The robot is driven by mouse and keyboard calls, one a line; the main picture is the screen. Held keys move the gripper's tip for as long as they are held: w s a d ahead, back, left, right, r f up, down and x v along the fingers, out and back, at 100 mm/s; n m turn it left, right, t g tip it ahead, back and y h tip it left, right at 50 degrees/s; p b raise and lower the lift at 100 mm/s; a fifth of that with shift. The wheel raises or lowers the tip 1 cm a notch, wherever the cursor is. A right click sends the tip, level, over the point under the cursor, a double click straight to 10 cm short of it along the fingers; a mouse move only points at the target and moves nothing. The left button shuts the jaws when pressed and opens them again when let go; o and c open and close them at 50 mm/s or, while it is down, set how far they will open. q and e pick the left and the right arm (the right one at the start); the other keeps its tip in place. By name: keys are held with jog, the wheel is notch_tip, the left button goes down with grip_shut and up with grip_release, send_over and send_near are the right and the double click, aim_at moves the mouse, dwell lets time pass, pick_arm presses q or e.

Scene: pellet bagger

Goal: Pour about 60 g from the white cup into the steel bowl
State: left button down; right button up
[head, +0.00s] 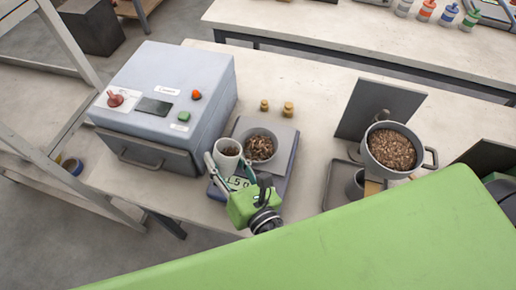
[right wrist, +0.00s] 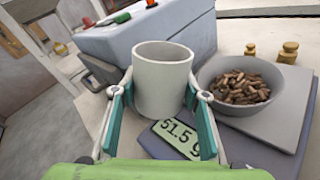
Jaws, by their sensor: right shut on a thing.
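The white cup (head: 225,164) is held roughly upright just left of the steel bowl, and brown pellets show inside it in the head view. My right gripper (right wrist: 161,96) is shut on the cup, one finger on each side. The steel bowl (right wrist: 277,75) holds a heap of brown pellets and stands on the scale (right wrist: 265,135); it also shows in the head view (head: 273,136). The scale display (right wrist: 177,137) reads 51.5 g. My left gripper is not in view.
A grey-blue machine (head: 175,75) with buttons stands close on the left. Two brass weights (head: 288,109) stand behind the scale. The table between scale and pot is clear.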

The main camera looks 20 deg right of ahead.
aim_at(214, 158)
jog(key=f+b, duration=0.1)
jog(key=n+b, duration=0.1)
jog(key=a+f, duration=0.1)
jog(key=shift+s+f+n+b, duration=0.25)
jog(key=shift+f+n+b, duration=0.1)
jog(key=shift+n+b, duration=0.05)
jog(key=shift+s+a+f+b, duration=0.1)
jog(key=shift+a+f+b, duration=0.1)
jog(key=shift+b, duration=0.1)
jog(key=shift+s+a+n+t, duration=0.1)
jog(key=shift+a+n+t, duration=0.3)
jog(key=shift+n, duration=0.6)
notch_tip(214, 158, up, 7)
jog(key=p, duration=0.7)
jog(key=shift+r, duration=0.2)
jog(key=shift+f, duration=0.15)
